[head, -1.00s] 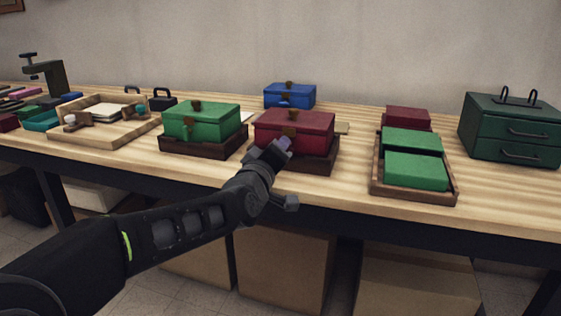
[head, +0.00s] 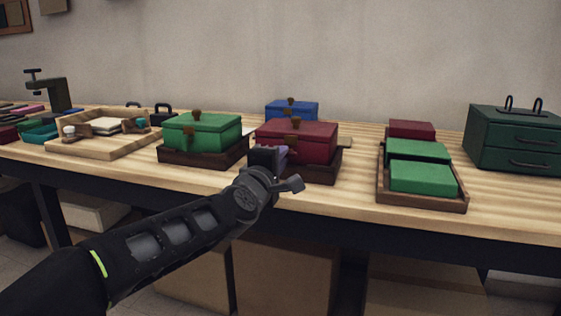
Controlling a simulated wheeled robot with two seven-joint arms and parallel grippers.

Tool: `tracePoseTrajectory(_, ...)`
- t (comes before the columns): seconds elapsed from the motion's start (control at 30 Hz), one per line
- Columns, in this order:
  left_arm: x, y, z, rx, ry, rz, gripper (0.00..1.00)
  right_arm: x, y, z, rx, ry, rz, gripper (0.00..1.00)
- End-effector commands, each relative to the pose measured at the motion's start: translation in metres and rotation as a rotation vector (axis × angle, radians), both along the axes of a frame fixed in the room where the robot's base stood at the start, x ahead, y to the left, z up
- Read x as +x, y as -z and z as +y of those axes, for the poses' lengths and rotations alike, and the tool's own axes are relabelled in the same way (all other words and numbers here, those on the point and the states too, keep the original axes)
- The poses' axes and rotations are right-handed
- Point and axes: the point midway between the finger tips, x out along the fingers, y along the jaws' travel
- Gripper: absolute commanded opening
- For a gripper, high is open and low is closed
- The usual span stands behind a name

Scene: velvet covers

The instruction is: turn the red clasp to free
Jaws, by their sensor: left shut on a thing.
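The red box (head: 315,143) is a dark red case with a brown knob (head: 296,122) on its lid edge, and it sits in a dark wooden tray (head: 325,172). Its brown clasp (head: 291,139) is on the front face, with its lower part hidden by my left gripper. My left gripper (head: 281,154) is at the front left of the red box, its fingertips at the clasp and shut on it. The lid looks closed. The exact turn of the clasp cannot be seen. My right gripper is not in view.
A green box (head: 203,132) stands left of the red one, a blue box (head: 292,109) behind it. At right are a tray (head: 463,204) with green and red blocks and a green drawer chest (head: 515,139). A wooden tray (head: 80,148) is at left. Bare tabletop lies along the front.

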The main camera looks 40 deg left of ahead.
Motion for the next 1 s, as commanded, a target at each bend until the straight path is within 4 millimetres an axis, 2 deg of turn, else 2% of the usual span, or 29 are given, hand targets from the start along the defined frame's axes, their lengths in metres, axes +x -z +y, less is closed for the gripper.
tracePoseTrajectory(0.37, 0.0000, 0.0005, 0.0000, -0.009, 0.000, -0.002, 0.00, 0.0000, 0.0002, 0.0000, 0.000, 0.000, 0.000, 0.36)
tracePoseTrajectory(0.4, 0.0001, 0.0005, 0.0001, -0.009, 0.000, -0.002, 0.13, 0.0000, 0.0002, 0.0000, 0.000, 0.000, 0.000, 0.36)
tracePoseTrajectory(0.67, 0.0000, 0.0004, 0.0000, -0.008, 0.000, -0.002, 0.35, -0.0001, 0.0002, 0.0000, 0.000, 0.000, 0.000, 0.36)
tracePoseTrajectory(1.0, -0.0034, -0.0011, -0.0008, -0.006, -0.001, -0.003, 0.35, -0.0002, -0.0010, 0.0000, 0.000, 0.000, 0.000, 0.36)
